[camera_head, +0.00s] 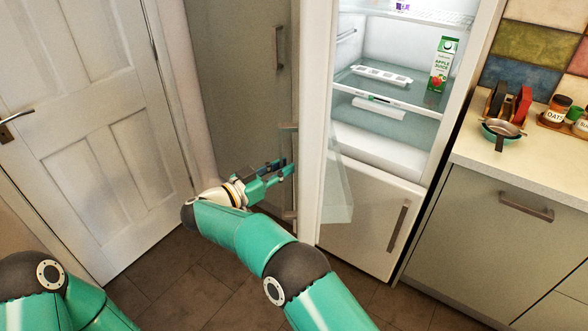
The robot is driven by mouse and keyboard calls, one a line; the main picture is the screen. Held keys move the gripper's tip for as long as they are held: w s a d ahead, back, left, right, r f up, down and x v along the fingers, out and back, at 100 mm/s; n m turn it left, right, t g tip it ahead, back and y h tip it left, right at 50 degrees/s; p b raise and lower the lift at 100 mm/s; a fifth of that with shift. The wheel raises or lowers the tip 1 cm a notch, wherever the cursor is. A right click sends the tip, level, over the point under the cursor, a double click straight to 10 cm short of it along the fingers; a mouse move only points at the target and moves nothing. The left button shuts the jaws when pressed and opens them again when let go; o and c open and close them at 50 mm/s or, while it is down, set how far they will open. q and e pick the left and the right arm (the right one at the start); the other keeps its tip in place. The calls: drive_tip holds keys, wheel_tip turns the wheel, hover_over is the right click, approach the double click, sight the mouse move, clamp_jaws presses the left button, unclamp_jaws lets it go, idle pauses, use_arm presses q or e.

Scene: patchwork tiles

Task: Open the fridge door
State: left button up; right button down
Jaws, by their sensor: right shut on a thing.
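The fridge door (312,110) stands open, swung out so that I see it nearly edge-on. Its handle (289,127) is on the door's outer face, on the left. My right gripper (286,170) is shut on this handle, and its fingers partly hide the bar. The fridge interior (385,55) is exposed, with glass shelves, an egg tray (381,75) and an apple juice carton (442,63). The lower freezer door (370,220) is closed. My left gripper is out of view; only part of my left arm shows at lower left.
A tall grey cabinet (230,70) stands behind the fridge door, left of it. A white room door (95,130) is at far left. A counter (525,170) with jars and a strainer (502,128) is on the right. The tiled floor (170,290) is clear.

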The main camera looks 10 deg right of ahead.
sight(285, 129)
drive_tip(key=shift+d, duration=0.4)
drive_tip(key=c, duration=1)
unclamp_jaws()
drive_tip(key=shift+d+g, duration=0.15)
drive_tip(key=shift+g, duration=0.15)
drive_tip(key=shift+r, duration=0.1)
wheel_tip(285, 129, up, 10)
drive_tip(key=shift+f, duration=0.2)
drive_tip(key=shift+r, duration=0.1)
